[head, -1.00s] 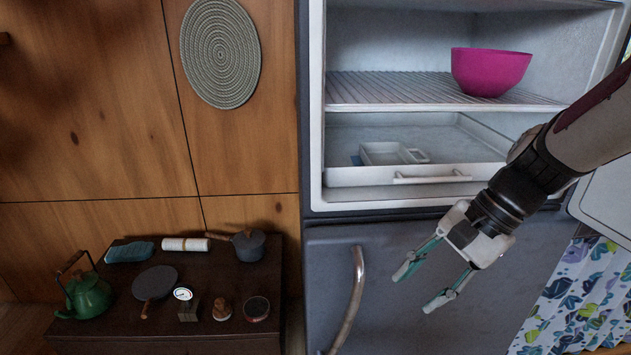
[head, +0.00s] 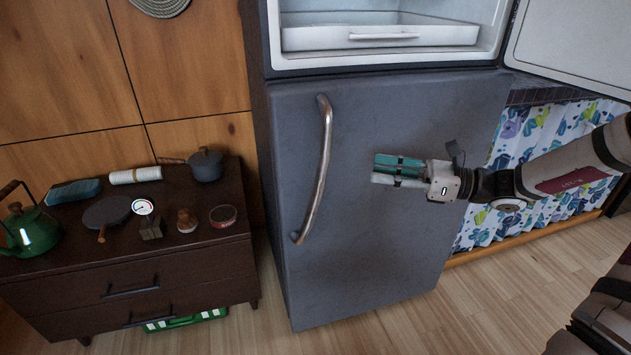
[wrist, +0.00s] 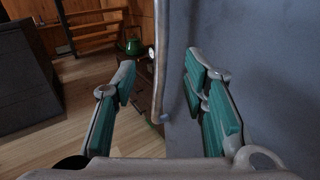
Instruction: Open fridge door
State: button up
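The grey fridge's lower door (head: 410,240) is shut. Its long curved metal handle (head: 322,170) runs upright along the door's left side. The upper compartment (head: 390,38) stands open, its white-lined door (head: 575,45) swung out to the right. My gripper (head: 374,170) is in front of the lower door, to the right of the handle and apart from it, fingers pointing left. In the wrist view my gripper (wrist: 160,78) is open and empty; the handle (wrist: 160,60) shows ahead, between the green-padded fingers. The door face (wrist: 265,70) lies close beside the right finger.
A dark low cabinet (head: 150,275) stands left of the fridge, with a green kettle (head: 30,232), pans and several small items on top. A green-and-white box (head: 185,320) is under it. A leaf-patterned curtain (head: 545,125) hangs to the right. The wooden floor in front is clear.

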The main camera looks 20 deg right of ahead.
aim_at(322, 161)
jog(key=b+x, duration=0.4)
jog(key=x, duration=0.9)
jog(key=shift+w+a+b, duration=0.2)
jog(key=shift+a+b, duration=0.1)
grip_shut()
